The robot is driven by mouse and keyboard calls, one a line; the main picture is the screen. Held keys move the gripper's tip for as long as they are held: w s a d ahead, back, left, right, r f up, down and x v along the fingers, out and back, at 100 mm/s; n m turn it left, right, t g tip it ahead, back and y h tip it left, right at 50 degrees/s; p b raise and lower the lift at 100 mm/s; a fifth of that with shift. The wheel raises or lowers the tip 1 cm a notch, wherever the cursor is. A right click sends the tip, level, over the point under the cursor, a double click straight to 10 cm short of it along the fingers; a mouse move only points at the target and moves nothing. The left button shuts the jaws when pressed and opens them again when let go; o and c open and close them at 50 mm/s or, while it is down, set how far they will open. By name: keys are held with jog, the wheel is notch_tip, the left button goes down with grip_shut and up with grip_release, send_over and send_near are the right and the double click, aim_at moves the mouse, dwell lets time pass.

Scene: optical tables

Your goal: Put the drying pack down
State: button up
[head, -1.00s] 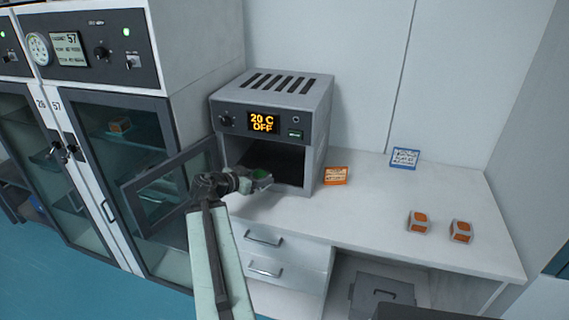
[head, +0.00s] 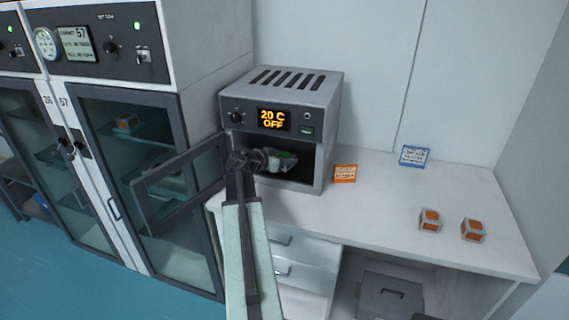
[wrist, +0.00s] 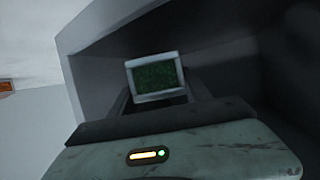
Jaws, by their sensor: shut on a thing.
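My gripper (head: 284,160) reaches through the open front of a small grey oven (head: 322,165), whose display reads 20 C OFF. It is shut on a drying pack, a small block with a pale frame and a dark green face. The pack (wrist: 157,76) shows in the wrist view beyond the gripper body, with dark oven walls around it. Whether the pack touches the oven floor cannot be told. Two similar packs with orange faces, the left one (head: 430,220) and the right one (head: 473,230), stand on the right of the white bench (head: 385,205).
The oven door (head: 180,182) stands open to the left, close beside my arm. An orange card (head: 345,173) and a blue card (head: 414,156) stand on the bench right of the oven. A glass-fronted cabinet (head: 135,165) is at the left. The bench middle is clear.

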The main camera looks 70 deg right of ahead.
jog(key=shift+d, duration=0.65)
jog(key=f+b, duration=0.2)
jog(key=d+f+b, duration=0.1)
jog(key=shift+s+d+f+b, duration=0.15)
jog(key=shift+f+b, duration=0.25)
jog(key=shift+f, duration=0.2)
jog(key=shift+w+r, duration=0.25)
jog(key=shift+f, duration=0.2)
jog(key=o, duration=1.5)
jog(key=shift+r, duration=0.15)
